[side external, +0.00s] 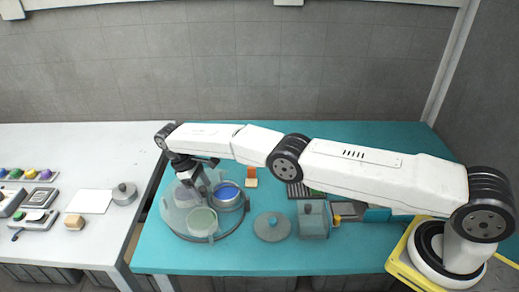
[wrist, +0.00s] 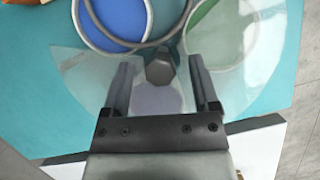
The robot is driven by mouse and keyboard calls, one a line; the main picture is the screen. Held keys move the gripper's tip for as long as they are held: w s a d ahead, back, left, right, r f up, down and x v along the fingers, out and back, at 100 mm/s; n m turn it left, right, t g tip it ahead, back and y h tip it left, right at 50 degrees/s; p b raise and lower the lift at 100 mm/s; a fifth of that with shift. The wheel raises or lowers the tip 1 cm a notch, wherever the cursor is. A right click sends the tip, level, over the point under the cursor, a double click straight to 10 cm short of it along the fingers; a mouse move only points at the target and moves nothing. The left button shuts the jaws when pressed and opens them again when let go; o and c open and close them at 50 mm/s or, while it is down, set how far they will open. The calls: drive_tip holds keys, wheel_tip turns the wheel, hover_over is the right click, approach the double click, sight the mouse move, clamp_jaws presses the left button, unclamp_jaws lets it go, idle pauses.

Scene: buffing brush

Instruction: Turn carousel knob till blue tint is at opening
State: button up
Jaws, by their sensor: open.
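The carousel (side external: 172,217) stands on the teal table under a clear cover, partly hidden by my arm. Its blue tint (side external: 228,192) looks vivid on the right side; it also shows at the top left of the wrist view (wrist: 115,20). A pale green tint (side external: 202,219) is at the front, and shows at the upper right of the wrist view (wrist: 225,35). A dull greyish-purple disc (wrist: 157,99) lies below the knob. The dark faceted knob (wrist: 160,70) sits between the fingers of my gripper (wrist: 160,78), which is open with visible gaps on both sides.
A round lidded teal piece (side external: 272,227) and a grey-teal box (side external: 314,220) stand right of the carousel. An orange-and-white item (side external: 251,177) lies behind. A white table (side external: 95,240) with small tools is at left. The teal table's front is clear.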

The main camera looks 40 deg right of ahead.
drive_tip(key=shift+r, duration=0.15)
drive_tip(key=shift+r, duration=1.4)
drive_tip(key=s+d+r, duration=0.2)
drive_tip(key=s+r, duration=0.7)
drive_tip(key=s, duration=0.4)
drive_tip(key=shift+s+d+r, duration=0.35)
drive_tip(key=shift+s+d, duration=0.05)
drive_tip(key=n+t+y, duration=0.2)
drive_tip(key=n+t, duration=0.2)
drive_tip(key=n, duration=0.1)
hover_over(206, 189)
drive_tip(key=w, duration=0.1)
drive_tip(key=f, duration=0.5)
drive_tip(key=shift+a+f, duration=0.25)
drive_tip(key=shift+f, duration=0.05)
drive_tip(key=shift+f, duration=0.1)
drive_tip(key=shift+f, duration=3.8)
